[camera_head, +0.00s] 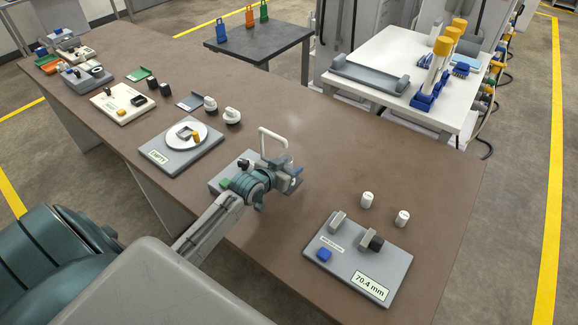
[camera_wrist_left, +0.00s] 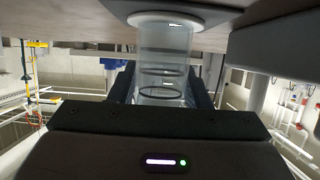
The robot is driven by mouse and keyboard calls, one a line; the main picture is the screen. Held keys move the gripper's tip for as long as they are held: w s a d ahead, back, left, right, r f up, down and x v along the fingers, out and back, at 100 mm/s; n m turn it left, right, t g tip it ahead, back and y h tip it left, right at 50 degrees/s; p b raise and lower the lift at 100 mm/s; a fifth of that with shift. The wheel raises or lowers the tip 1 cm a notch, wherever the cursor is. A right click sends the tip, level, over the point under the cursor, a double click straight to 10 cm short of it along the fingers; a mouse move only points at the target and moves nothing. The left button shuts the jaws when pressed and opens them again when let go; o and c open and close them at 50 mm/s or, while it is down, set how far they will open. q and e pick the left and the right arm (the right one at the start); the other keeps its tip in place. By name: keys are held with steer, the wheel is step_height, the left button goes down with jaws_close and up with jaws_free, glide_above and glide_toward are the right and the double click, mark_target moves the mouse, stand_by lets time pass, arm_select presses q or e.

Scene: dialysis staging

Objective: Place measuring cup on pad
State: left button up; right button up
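The measuring cup is a clear cylinder (camera_wrist_left: 164,65) with dark rings and a white disc end, upright in the left wrist view, its disc end against or close to the brown tabletop. In the left wrist view the dark fingers (camera_wrist_left: 162,90) flank the clear cylinder with no visible gap. In the head view my gripper hides part of the grey pad, and the clear cup is hard to make out. My right gripper is out of view.
A grey device (camera_head: 350,282) reading 70.4 mm sits to the right, with two white cylinders (camera_head: 368,199) (camera_head: 402,218) near it. A scale with a white round plate (camera_head: 187,136) stands to the left. A white side table (camera_head: 390,55) stands behind.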

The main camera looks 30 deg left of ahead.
arm_select(q)
steer(key=shift+o, duration=1.1)
steer(key=shift+r, duration=0.15)
steer(key=d+v, duration=0.1)
steer(key=v, duration=1.1)
steer(key=shift+a, duration=0.45)
